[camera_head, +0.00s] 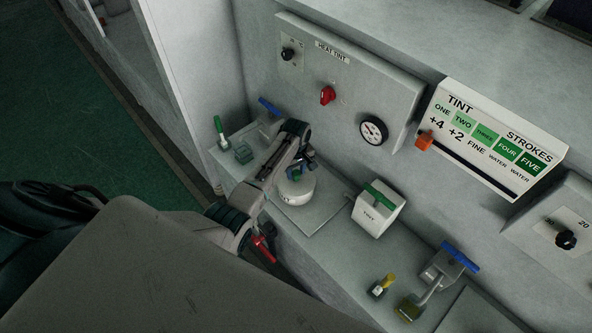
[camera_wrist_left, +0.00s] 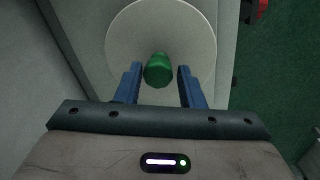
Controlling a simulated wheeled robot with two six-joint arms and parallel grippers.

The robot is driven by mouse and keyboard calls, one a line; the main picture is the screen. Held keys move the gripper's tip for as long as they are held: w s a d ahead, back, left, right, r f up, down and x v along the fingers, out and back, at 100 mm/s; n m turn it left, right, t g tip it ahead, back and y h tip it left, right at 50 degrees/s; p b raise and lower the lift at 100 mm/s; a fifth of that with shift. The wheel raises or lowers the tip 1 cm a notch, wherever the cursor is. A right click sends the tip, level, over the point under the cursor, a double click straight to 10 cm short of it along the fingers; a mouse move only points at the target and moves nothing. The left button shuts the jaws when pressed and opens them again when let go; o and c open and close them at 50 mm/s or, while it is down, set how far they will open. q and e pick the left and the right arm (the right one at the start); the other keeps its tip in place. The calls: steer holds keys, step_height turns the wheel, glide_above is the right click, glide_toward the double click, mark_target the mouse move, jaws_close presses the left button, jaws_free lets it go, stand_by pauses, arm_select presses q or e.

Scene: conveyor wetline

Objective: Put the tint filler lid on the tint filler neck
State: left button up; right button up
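A round white piece with a green knob, which looks like the tint filler lid (camera_head: 297,191), sits over a grey plate on the ledge. In the left wrist view the lid (camera_wrist_left: 195,45) is a pale disc with the green knob (camera_wrist_left: 158,70) in its middle. My left gripper (camera_head: 296,169) is above it, its blue fingers on both sides of the knob. In the left wrist view the left gripper (camera_wrist_left: 159,85) is open, with gaps beside the knob. The tint filler neck is not visible; I cannot tell whether it is under the lid. My right gripper is not in view.
A white box marked TINT with a green strip (camera_head: 366,215) stands right of the lid. A blue-handled tap (camera_head: 441,268) and small green and yellow fittings are along the ledge. A wall panel with a gauge (camera_head: 373,131) and red knob (camera_head: 327,95) rises behind.

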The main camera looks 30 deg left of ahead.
arm_select(q)
steer(key=shift+o, duration=1.4)
steer(key=shift+r, duration=0.15)
step_height(320, 180, up, 11)
steer(key=b, duration=0.1)
steer(key=shift+f+b, duration=0.2)
steer(key=shift+b, duration=0.1)
